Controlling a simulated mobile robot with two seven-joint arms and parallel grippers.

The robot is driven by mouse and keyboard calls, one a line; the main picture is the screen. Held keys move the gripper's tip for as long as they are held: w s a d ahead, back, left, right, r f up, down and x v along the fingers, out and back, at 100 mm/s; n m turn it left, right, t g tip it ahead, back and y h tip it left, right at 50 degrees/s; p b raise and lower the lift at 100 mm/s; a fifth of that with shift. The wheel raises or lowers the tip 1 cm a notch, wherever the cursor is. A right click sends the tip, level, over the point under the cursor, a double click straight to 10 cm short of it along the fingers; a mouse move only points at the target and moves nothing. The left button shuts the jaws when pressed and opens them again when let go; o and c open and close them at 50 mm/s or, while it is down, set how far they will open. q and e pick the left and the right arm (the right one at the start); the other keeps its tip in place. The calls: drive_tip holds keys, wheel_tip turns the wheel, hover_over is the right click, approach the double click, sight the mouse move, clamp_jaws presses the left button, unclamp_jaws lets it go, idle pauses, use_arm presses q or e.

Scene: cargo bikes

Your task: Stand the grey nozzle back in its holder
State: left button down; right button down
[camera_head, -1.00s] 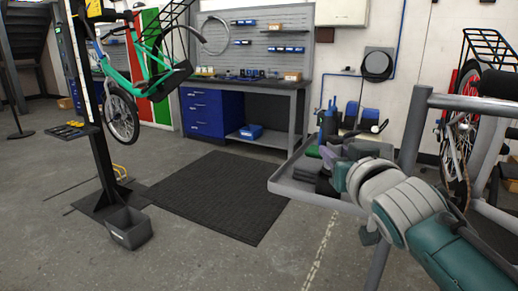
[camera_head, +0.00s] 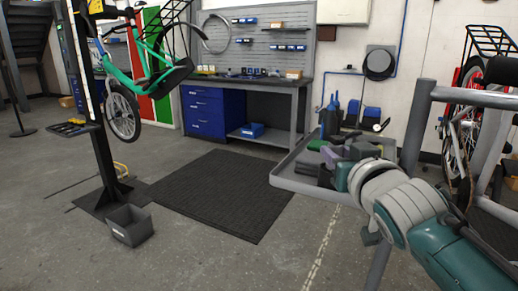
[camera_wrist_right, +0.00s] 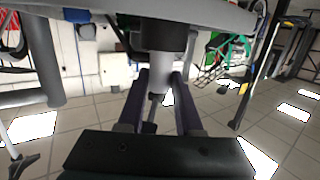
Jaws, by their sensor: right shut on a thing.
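My right gripper (camera_head: 331,157) is over the grey tray (camera_head: 283,181), its arm coming in from the lower right. In the right wrist view its two dark purple fingers (camera_wrist_right: 160,95) are closed about a grey tapered piece (camera_wrist_right: 160,68), which looks like the grey nozzle. A dark collar (camera_wrist_right: 166,36) surrounds the wide end of this piece, close to the tray's rim. I cannot tell whether that collar is part of the nozzle or its holder. In the head view the nozzle is hidden among dark shapes and the gripper. My left gripper is not in view.
A green item (camera_head: 318,145) lies at the tray's back. A grey tube frame (camera_head: 415,130) stands right of the tray. Blue bottles (camera_head: 330,117) are behind it. A dark mat (camera_head: 222,196) and a grey bin (camera_head: 130,226) are on the floor at left.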

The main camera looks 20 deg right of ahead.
drive_tip(key=c, duration=0.5)
unclamp_jaws()
drive_tip(key=shift+o, duration=0.5)
drive_tip(key=shift+s+a+r+p, duration=0.15)
drive_tip(key=shift+s+p, duration=0.3)
drive_tip(key=shift+p+v, duration=1.2)
drive_tip(key=shift+v, duration=0.75)
drive_tip(key=p+v, duration=0.2)
drive_tip(key=v, duration=0.3)
drive_tip(key=shift+s, duration=0.1)
